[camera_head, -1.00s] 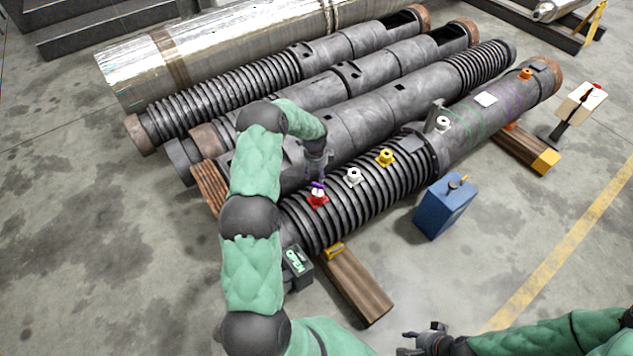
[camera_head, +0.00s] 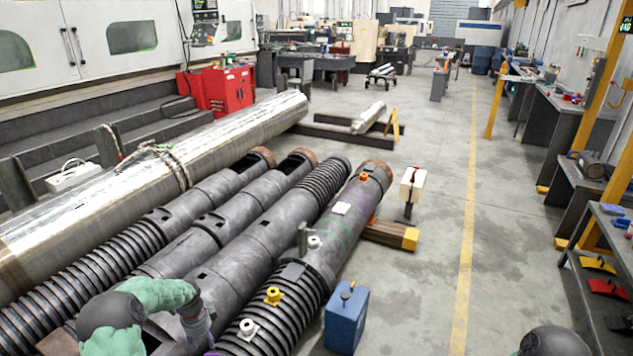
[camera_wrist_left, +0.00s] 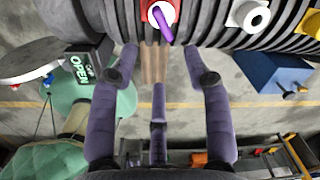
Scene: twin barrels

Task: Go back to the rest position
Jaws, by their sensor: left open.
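My left gripper (camera_head: 207,345) hangs at the bottom edge of the head view, beside the near ribbed barrel (camera_head: 270,322). In the left wrist view its purple fingers (camera_wrist_left: 160,62) are spread wide with nothing between them. A red fitting (camera_wrist_left: 158,14) with a purple stick is on the barrel just beyond the fingertips, apart from them. A white fitting (camera_head: 248,328) and a yellow fitting (camera_head: 273,296) sit further along the barrel. My right gripper is out of view.
A blue box (camera_head: 346,320) stands on the floor right of the barrel. A wooden beam (camera_head: 388,234) with a yellow end lies under it. More dark barrels (camera_head: 225,243) lie alongside. An OPEN sign (camera_wrist_left: 88,65) is near the left finger. Free floor lies right, up to workbenches (camera_head: 575,130).

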